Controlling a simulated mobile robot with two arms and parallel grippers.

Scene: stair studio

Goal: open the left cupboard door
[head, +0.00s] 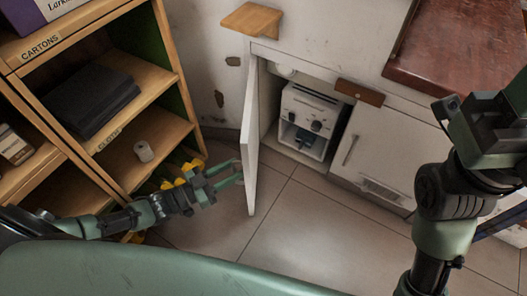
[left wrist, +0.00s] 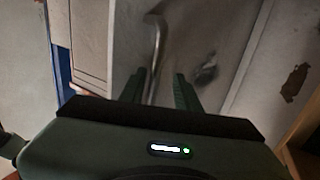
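The left cupboard door (head: 250,135) is white and stands swung wide open, seen nearly edge-on in the head view. Its curved metal handle (left wrist: 159,45) shows in the left wrist view, reaching down between my fingers. My left gripper (head: 238,172) is at the outer face of the door, low down. In the left wrist view its two fingers (left wrist: 160,92) are spread apart, with the handle nearer the left finger. I cannot tell whether they touch. My right gripper (head: 490,125) is raised at the right edge, away from the door; its fingers are unclear.
A white appliance (head: 306,120) stands inside the open cupboard. The right cupboard door (head: 377,145) is shut. A wooden shelf unit (head: 150,85) stands close to my left arm. A small wooden ledge (head: 252,19) juts from the wall. The tiled floor (head: 300,225) before the cupboard is clear.

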